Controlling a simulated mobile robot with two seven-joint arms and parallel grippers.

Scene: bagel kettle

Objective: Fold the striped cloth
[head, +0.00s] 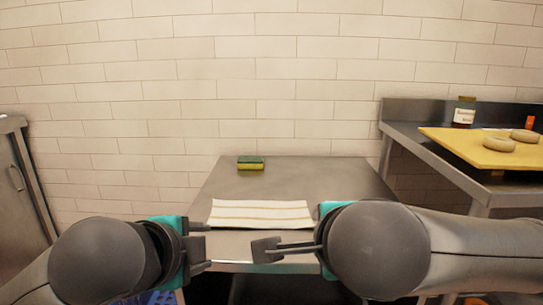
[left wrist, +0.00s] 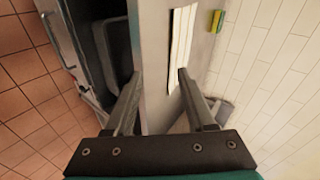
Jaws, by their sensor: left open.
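The striped cloth (head: 260,213), white with thin tan stripes, lies flat and spread out near the front of the grey metal table (head: 215,180). It also shows in the left wrist view (left wrist: 182,42), beyond the fingertips. My left gripper (head: 204,247) is open and empty, in front of the cloth's left end and apart from it in the picture. Its two spread fingers show in the left wrist view (left wrist: 158,78). My right gripper (head: 265,250) is in front of the cloth's middle, seen edge-on, so its opening cannot be made out. Nothing shows in it.
A green and yellow sponge (head: 250,164) lies on the table behind the cloth. The table around the sponge is clear.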

